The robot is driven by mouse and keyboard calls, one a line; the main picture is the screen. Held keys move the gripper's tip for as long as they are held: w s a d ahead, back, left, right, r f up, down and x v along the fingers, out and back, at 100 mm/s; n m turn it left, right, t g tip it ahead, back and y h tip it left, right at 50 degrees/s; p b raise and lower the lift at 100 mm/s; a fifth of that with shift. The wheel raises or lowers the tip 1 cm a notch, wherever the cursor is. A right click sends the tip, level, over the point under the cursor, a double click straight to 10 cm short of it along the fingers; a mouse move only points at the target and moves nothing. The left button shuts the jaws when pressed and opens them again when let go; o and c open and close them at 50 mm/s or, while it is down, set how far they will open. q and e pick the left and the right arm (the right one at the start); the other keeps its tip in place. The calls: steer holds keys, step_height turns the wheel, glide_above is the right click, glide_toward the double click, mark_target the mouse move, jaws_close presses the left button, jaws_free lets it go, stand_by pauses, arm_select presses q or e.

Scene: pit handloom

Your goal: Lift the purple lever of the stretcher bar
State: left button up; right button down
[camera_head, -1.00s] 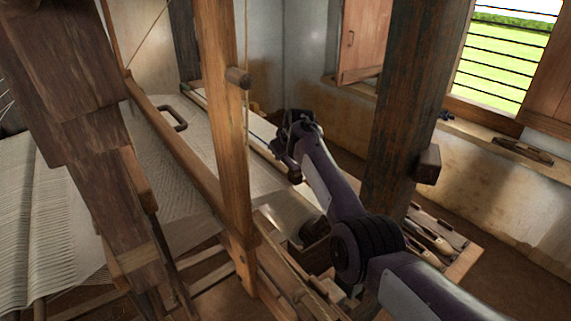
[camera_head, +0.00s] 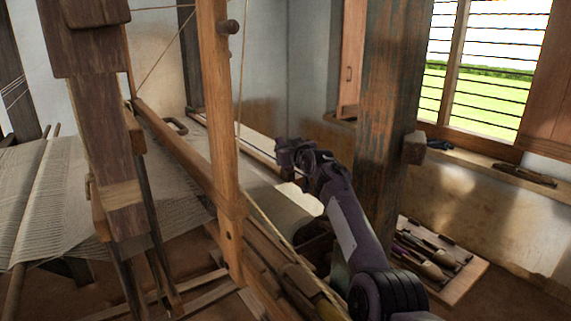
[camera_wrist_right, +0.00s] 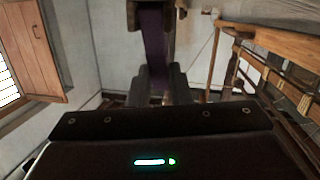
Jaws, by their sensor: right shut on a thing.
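My right gripper (camera_head: 290,158) is at the end of my arm, over the far right edge of the woven cloth (camera_head: 262,198). In the right wrist view, its two dark fingers (camera_wrist_right: 162,85) stand close on either side of a long purple piece, the purple lever (camera_wrist_right: 156,48). The gripper is shut on this lever, which runs up from between the fingers to a dark part at the top edge. In the head view the lever is hard to tell from the gripper and arm. Which part is the stretcher bar is unclear. My left gripper is not in view.
A wooden loom post (camera_head: 216,95) stands left of my arm, and a thick dark post (camera_head: 388,110) stands close on its right. A wooden tray (camera_head: 462,272) with several tools is at the lower right. A barred window (camera_head: 475,75) is behind.

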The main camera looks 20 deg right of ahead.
steer(key=shift+s+d+f+t+b, duration=0.1)
steer(key=shift+s+d+t+b, duration=0.1)
steer(key=shift+t+b, duration=0.25)
steer(key=c, duration=1.3)
jaws_free()
